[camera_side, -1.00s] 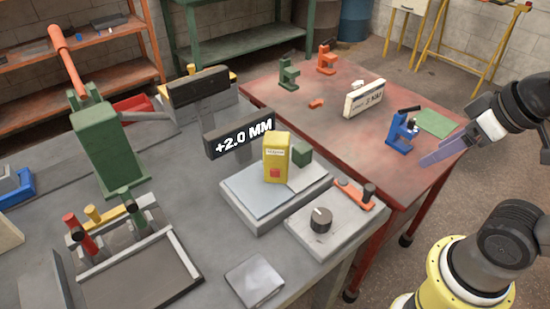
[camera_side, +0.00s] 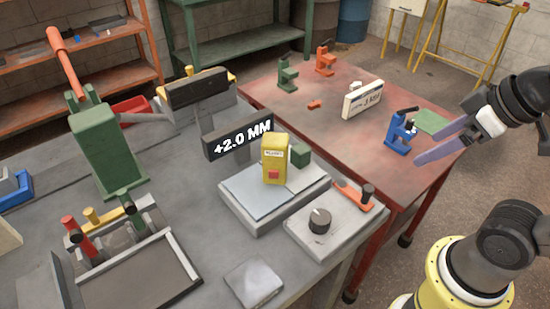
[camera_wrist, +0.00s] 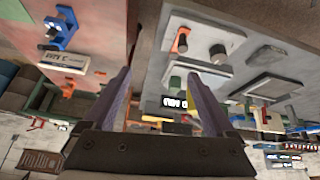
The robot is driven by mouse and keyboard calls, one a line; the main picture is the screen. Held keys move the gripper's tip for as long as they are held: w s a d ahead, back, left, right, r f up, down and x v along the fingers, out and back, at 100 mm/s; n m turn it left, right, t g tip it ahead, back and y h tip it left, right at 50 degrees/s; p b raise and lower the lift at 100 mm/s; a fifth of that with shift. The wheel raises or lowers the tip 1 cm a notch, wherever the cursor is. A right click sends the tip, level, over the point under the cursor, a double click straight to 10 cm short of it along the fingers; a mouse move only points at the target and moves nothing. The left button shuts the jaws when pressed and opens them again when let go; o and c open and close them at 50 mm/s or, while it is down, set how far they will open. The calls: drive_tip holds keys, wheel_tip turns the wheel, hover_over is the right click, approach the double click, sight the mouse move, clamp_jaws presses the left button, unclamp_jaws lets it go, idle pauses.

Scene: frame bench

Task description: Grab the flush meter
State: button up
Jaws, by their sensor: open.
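The flush meter appears to be the yellow upright block (camera_side: 275,160) with a pale label and a red button. It stands on a grey plate (camera_side: 247,190) on the grey bench, against a small green block (camera_side: 300,155). A dark display (camera_side: 240,137) reading "+2.0 MM" stands behind it. My gripper (camera_side: 430,146) is open and empty, well to the right of the meter, over the red table near the blue stand. In the wrist view my gripper's fingers (camera_wrist: 158,76) are spread apart, and the yellow block is mostly hidden behind the right finger.
A grey box with a dark knob (camera_side: 320,220) and an orange lever sits right of the plate. The red table (camera_side: 345,140) holds a blue stand (camera_side: 402,130), a white display (camera_side: 363,100) and small green and orange stands. A green press (camera_side: 105,145) stands at left.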

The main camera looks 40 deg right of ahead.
drive_tip(key=w+a+r+n+y, duration=0.2)
drive_tip(key=w+a+r+n, duration=0.3)
drive_tip(key=w, duration=0.4)
drive_tip(key=n+g+y, duration=0.1)
drive_tip(key=n+y, duration=0.1)
approach(284, 141)
drive_tip(key=x, duration=0.9)
drive_tip(key=shift+w+x, duration=0.2)
drive_tip(key=shift+x, duration=1.35)
drive_tip(key=shift+w+x, duration=0.15)
drive_tip(key=shift+x, duration=1.45)
drive_tip(key=shift+r, duration=0.25)
clamp_jaws()
